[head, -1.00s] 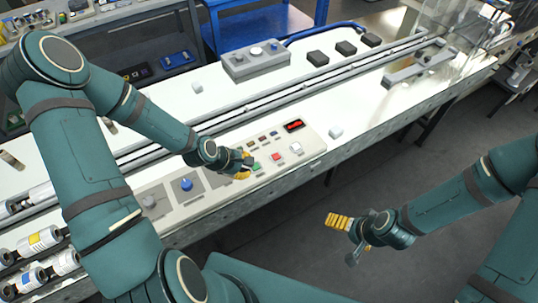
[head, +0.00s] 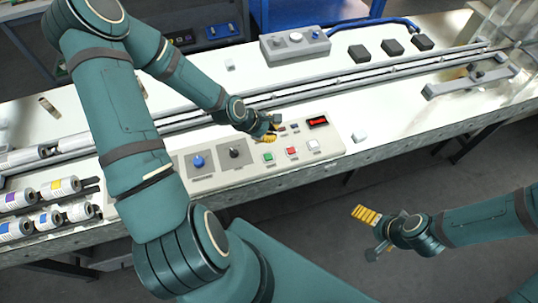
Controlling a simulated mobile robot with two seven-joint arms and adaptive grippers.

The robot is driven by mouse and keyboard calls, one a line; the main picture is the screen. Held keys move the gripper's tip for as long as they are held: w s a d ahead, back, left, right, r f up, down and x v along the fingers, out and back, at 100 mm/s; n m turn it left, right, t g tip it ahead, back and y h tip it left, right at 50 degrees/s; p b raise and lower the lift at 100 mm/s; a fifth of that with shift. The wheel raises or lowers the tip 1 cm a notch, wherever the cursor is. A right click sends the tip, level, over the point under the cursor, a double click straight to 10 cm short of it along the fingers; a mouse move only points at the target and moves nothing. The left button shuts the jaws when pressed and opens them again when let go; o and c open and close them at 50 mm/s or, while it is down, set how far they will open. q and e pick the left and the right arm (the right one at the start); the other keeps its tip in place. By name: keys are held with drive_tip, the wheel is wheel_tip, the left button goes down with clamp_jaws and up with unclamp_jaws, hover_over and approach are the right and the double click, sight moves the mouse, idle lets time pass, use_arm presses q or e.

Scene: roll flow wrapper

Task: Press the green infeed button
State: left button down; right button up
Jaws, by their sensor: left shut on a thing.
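The green button (head: 268,157) sits on the pale control panel (head: 245,180), left of a red button (head: 291,152) and a white button (head: 313,145). It is in plain view and nothing covers it. My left gripper (head: 269,131) is over the back part of the panel, behind the green button in the picture and apart from it. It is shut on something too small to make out. My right gripper (head: 369,232) hangs over the floor in front of the table, its fingers apart and empty.
A blue knob (head: 198,162) and a dark knob (head: 235,152) stand left of the green button. A red display (head: 318,122) is at the panel's back right. Rails run behind the panel. Labelled rolls (head: 65,187) lie at the left. The table right of the panel is mostly clear.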

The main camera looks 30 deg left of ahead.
use_arm(q)
drive_tip(key=shift+f, duration=0.1)
drive_tip(key=b, duration=0.5)
hover_over(271, 153)
wheel_tip(271, 153, down, 7)
drive_tip(key=shift+f, duration=0.1)
drive_tip(key=shift+f+b, duration=0.55)
drive_tip(key=shift+f, duration=0.2)
drive_tip(key=shift+f, duration=0.15)
idle(0.5)
drive_tip(key=shift+f, duration=0.25)
